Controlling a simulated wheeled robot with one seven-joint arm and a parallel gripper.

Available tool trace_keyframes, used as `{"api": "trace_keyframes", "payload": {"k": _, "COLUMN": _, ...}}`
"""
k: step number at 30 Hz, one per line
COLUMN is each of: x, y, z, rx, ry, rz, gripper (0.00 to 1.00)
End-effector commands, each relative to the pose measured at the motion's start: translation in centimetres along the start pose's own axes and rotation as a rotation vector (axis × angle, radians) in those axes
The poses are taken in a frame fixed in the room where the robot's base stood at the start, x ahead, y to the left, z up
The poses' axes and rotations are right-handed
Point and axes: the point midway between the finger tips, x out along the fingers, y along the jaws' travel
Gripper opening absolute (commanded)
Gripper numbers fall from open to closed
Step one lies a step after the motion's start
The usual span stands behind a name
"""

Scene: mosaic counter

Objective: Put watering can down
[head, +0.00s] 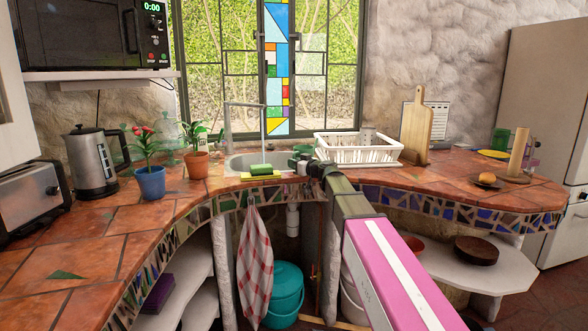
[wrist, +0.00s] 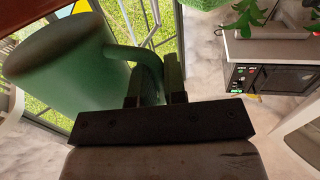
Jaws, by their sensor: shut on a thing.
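The watering can is a dull green vessel; its rounded body (wrist: 65,75) fills the left of the wrist view, with a curved handle on its right side. My gripper (wrist: 155,88) is shut on that handle, with a dark finger on either side of it. In the head view my gripper (head: 312,166) is at the far end of my arm, by the sink's front right edge. Only a small green part of the can (head: 303,149) shows there, mostly hidden by my gripper. I cannot tell whether the can touches the counter.
The sink (head: 240,161) is just left of my gripper, with a green and yellow sponge (head: 260,170) at its front edge. A white dish rack (head: 358,150) stands close on the right. Potted plants (head: 151,183) and a kettle (head: 92,165) stand left. The left counter (head: 90,240) has free room.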

Motion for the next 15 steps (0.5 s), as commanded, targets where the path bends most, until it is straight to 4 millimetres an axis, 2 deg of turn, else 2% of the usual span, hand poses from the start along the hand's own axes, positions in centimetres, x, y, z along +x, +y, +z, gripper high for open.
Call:
{"api": "trace_keyframes", "payload": {"k": 4, "x": 0.0, "y": 0.0, "z": 1.6, "rx": 0.000, "ry": 0.000, "rz": 0.000, "gripper": 0.00}}
{"api": "trace_keyframes", "payload": {"k": 14, "x": 0.0, "y": 0.0, "z": 1.8, "rx": -0.001, "ry": 0.001, "rz": 0.000, "gripper": 0.00}}
{"api": "trace_keyframes", "payload": {"k": 15, "x": 0.0, "y": 0.0, "z": 1.8, "rx": 0.000, "ry": 0.000, "rz": 0.000, "gripper": 0.25}}
